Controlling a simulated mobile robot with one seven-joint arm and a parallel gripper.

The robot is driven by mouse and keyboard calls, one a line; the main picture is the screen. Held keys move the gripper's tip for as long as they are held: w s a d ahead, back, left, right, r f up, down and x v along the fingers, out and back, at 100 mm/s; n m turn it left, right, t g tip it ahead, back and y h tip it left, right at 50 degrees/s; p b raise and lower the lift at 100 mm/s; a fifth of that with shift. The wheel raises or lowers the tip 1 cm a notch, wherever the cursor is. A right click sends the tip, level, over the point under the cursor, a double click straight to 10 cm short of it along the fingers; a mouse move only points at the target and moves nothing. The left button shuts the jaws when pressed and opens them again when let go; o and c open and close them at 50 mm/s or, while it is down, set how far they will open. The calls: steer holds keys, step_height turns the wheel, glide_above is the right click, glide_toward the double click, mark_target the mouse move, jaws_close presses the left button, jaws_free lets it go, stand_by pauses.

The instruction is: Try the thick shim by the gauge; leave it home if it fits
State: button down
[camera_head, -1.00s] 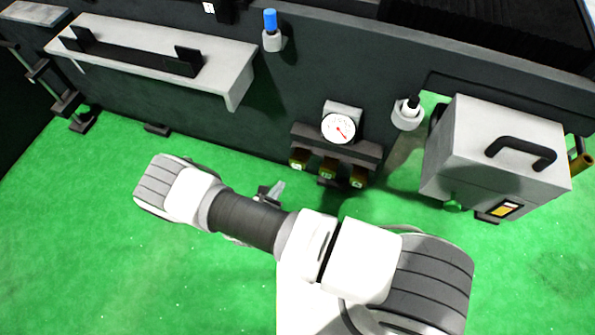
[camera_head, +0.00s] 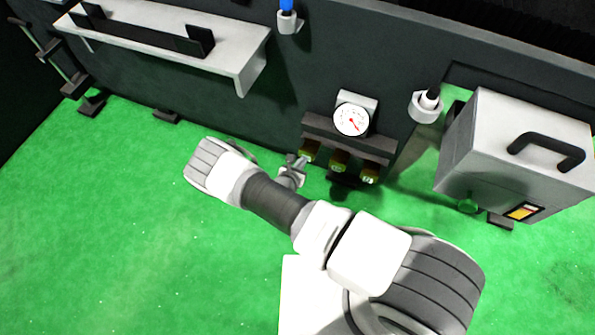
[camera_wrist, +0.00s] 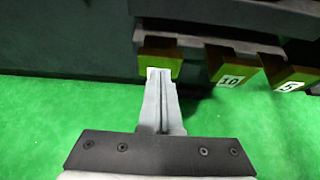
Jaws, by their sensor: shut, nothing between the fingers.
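A round white dial gauge (camera_head: 352,120) with a red needle is on the dark machine front in the head view. Below it, several brass shims hang in a row on a dark rack (camera_head: 350,135). The wrist view shows a left brass shim (camera_wrist: 160,64), a middle one marked 10 (camera_wrist: 229,72) and a right one marked 5 (camera_wrist: 289,80). I cannot tell by look which is the thick one. My gripper (camera_wrist: 161,74) is shut and empty, its tips in front of the left shim and hiding its face. Whether they touch is unclear. It also shows beside that shim (camera_head: 302,163) in the head view.
A grey box with a black handle (camera_head: 525,150) stands to the right. A white holder with a black knob (camera_head: 427,105) sits between box and gauge. A grey shelf (camera_head: 150,38) juts out at upper left. The green floor in front is clear.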

mark_target(309, 145)
steer(key=shift+w+d, duration=0.1)
steer(key=shift+w, duration=0.3)
steer(key=shift+w, duration=0.1)
steer(key=w, duration=0.1)
steer(key=w+d, duration=0.1)
steer(key=w, duration=0.1)
steer(key=w+d, duration=0.1)
steer(key=shift+w, duration=0.35)
steer(key=shift+w+r, duration=0.15)
steer(key=shift+w, duration=0.2)
